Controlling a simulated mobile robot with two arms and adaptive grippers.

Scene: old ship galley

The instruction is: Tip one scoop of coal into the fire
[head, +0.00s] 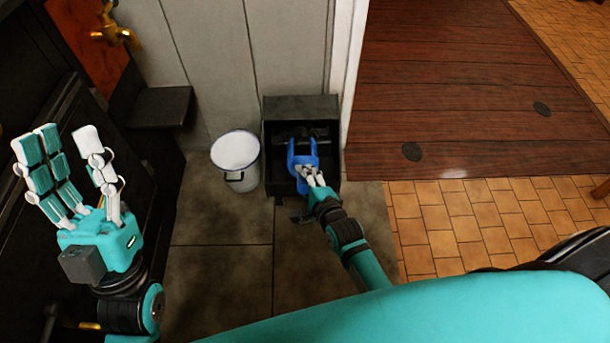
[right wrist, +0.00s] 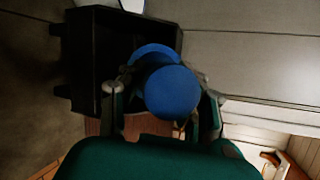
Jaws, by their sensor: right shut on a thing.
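A black coal box (head: 300,107) stands on the floor against the pale wall. Dark contents show inside it, but single lumps are hard to make out. A blue scoop (head: 294,163) is over or inside the front of the box. My right gripper (head: 312,178) is shut on the scoop. In the right wrist view, the scoop's round blue end (right wrist: 172,92) sits between the fingers, with the box (right wrist: 88,60) behind it. Whether the scoop holds coal is hidden. My left gripper (head: 66,142) is open and empty, raised at the left. No fire is clearly visible.
A white enamel bucket (head: 236,152) stands close left of the coal box. Stone floor in front of the bucket is clear.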

